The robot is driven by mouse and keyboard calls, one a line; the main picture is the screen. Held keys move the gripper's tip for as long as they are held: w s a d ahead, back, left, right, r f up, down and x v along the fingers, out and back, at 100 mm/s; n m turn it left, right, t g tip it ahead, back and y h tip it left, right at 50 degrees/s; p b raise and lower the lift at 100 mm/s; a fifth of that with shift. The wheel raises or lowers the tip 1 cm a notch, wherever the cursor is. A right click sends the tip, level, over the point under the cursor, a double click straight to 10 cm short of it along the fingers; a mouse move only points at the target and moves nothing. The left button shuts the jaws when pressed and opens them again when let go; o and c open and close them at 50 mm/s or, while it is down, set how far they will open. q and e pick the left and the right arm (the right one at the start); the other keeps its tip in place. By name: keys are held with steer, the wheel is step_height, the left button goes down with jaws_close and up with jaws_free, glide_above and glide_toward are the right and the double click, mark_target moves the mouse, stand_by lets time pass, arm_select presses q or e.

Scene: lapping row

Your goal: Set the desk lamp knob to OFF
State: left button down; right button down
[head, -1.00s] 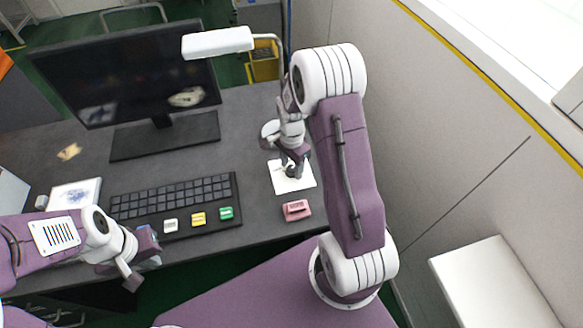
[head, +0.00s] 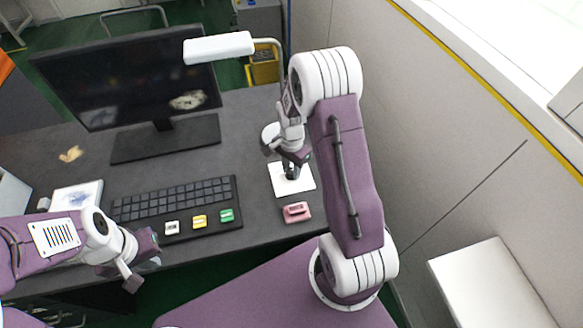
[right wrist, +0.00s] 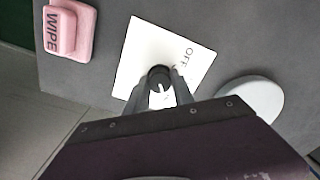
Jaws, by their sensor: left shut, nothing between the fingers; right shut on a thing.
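The desk lamp has a white head (head: 218,47) on a curved pole, and its round white base (right wrist: 252,101) shows in the right wrist view. A dark round knob (right wrist: 159,76) stands on a white plate (right wrist: 140,52) with an OFF label (right wrist: 185,57) at its right. A light mark shows on the knob, but its exact setting is hard to read. My right gripper (right wrist: 160,84) is shut on the knob, its fingers on either side; it also shows over the plate in the head view (head: 291,172). My left gripper (head: 136,276) is shut and empty in front of the keyboard.
A pink WIPE block (head: 297,212) lies just in front of the plate. A keyboard (head: 175,205) with white, yellow and green keys lies left, with a monitor (head: 130,80) behind. A wall (head: 440,130) rises on the right.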

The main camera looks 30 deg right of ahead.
steer(key=n+p, duration=0.3)
steer(key=n, duration=0.3)
steer(key=shift+r, duration=0.15)
steer(key=n+p, duration=0.1)
steer(key=n, duration=0.3)
steer(key=n+p, duration=0.1)
steer(key=n, duration=0.2)
steer(key=shift+n+p, duration=0.3)
steer(key=shift+n, duration=0.1)
steer(key=n+p, duration=0.1)
steer(key=n, duration=0.3)
steer(key=shift+w+n+p, duration=0.1)
steer(key=shift+n+p, duration=0.35)
steer(key=shift+n, duration=1.95)
steer(key=c, duration=1.1)
jaws_free()
